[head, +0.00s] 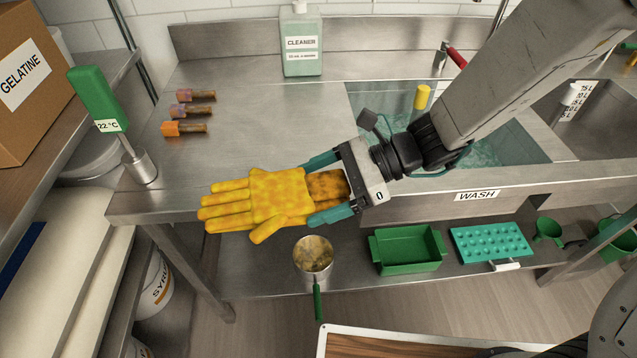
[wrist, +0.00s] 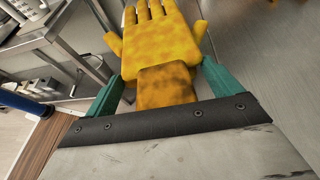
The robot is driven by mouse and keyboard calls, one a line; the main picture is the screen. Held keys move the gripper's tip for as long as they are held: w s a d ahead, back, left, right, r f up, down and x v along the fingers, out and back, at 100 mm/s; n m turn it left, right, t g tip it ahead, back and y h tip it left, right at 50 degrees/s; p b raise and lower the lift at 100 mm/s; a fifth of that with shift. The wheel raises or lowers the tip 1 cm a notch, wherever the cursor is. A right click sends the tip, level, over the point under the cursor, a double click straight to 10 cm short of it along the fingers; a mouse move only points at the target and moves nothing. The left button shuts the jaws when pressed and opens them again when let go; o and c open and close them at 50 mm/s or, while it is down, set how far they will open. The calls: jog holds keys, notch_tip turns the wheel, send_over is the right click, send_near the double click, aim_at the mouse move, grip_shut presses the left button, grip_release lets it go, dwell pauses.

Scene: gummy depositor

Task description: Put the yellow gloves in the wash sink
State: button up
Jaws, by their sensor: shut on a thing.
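The yellow gloves (head: 262,195) are stained with brown and orange blotches. My gripper (head: 328,191) is shut on their cuff end, with a teal finger on each side. The fingers of the gloves point left, over the front edge of the steel counter. The gloves also fill the middle of the wrist view (wrist: 158,45), between the teal fingers of my gripper (wrist: 160,82). The wash sink (head: 520,150) lies to the right of the gloves, behind a front panel labelled WASH, with greenish water in it. My arm hides part of the sink.
A cleaner bottle (head: 302,45) stands at the counter's back. Several brown-and-orange objects (head: 190,110) and a green 22 °C thermometer (head: 100,100) are at the left. A yellow-topped item (head: 422,97) stands in the sink. A green tray (head: 407,250) and pot (head: 313,256) are on the lower shelf.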

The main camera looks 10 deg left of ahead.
jog(key=shift+o, duration=0.3)
jog(key=c, duration=0.4)
